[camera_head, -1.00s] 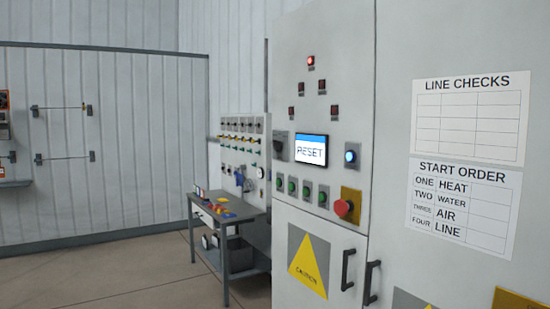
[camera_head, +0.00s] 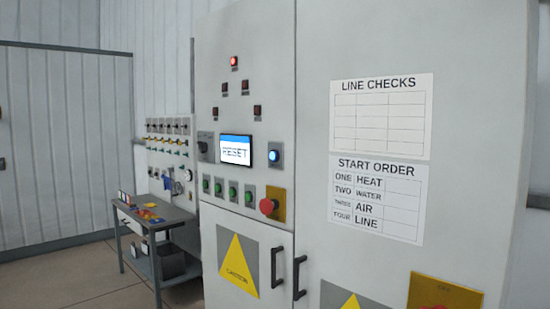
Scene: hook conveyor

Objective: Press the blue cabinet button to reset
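The blue button (camera_head: 274,156) is lit and sits on a square plate on the grey cabinet (camera_head: 320,30), right of a small screen (camera_head: 236,150) that reads RESET. Below the button is a red mushroom button (camera_head: 268,206) on a yellow plate. A row of green buttons (camera_head: 219,189) runs below the screen. One red lamp (camera_head: 234,62) at the top is lit; several darker red lamps sit under it. Neither of my grippers shows in the head view.
Two dark door handles (camera_head: 299,277) stick out from the cabinet front. LINE CHECKS (camera_head: 381,115) and START ORDER (camera_head: 378,197) sheets are on the right door. A grey workbench (camera_head: 178,219) with small coloured items stands left of the cabinet. Open floor (camera_head: 80,282) lies at lower left.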

